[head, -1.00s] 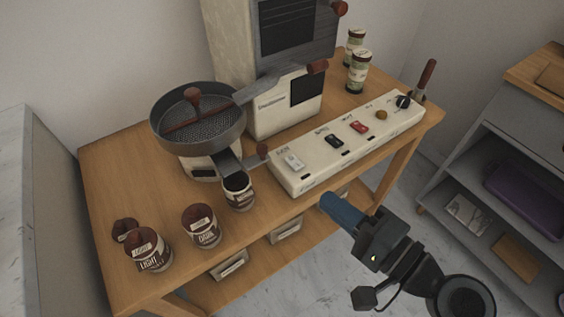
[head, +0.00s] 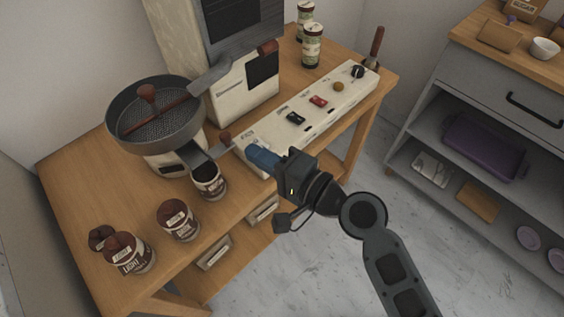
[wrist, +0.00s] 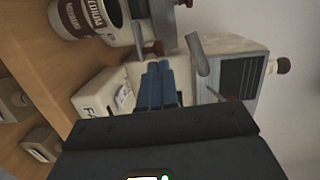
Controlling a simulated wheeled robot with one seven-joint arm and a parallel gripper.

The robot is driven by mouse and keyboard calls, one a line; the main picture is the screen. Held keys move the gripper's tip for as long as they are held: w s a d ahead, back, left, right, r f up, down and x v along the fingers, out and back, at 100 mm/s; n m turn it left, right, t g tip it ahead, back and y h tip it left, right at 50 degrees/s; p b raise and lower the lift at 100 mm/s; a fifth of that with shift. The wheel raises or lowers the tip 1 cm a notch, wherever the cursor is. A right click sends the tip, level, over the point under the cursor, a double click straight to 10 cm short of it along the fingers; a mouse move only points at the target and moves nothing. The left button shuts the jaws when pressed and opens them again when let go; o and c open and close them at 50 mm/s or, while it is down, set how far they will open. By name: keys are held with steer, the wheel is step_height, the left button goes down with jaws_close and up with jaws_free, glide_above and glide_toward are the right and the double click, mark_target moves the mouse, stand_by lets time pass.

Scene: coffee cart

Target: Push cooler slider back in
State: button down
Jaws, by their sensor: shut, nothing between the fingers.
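The cooler (head: 116,117) is a round dark pan with a perforated floor and a red-brown stirring arm, on a cream base. Its slider has a red-brown knob (head: 225,136) that sticks out on the right, beside the grey chute (head: 193,154). My gripper (head: 251,153), with blue fingers, is shut and empty over the near left end of the switch panel, just right of and below the knob. In the wrist view the blue fingers (wrist: 158,82) point toward the knob (wrist: 158,47). I cannot tell whether they touch it.
An open medium-roast can (head: 209,182) stands under the chute. Lidded cans (head: 178,222) stand at the table's front left. The cream switch panel (head: 318,118) and the roaster (head: 250,90) lie close to my gripper. A grey shelf unit (head: 480,130) stands to the right.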

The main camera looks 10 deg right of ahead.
mark_target(226, 132)
steer(key=shift+p+x, duration=0.3)
steer(key=shift+x, duration=1.95)
steer(key=x, duration=0.1)
steer(key=b+x, duration=0.1)
steer(key=x, duration=0.2)
steer(key=shift+w, duration=0.55)
steer(key=shift+r, duration=0.2)
steer(key=shift+w, duration=0.1)
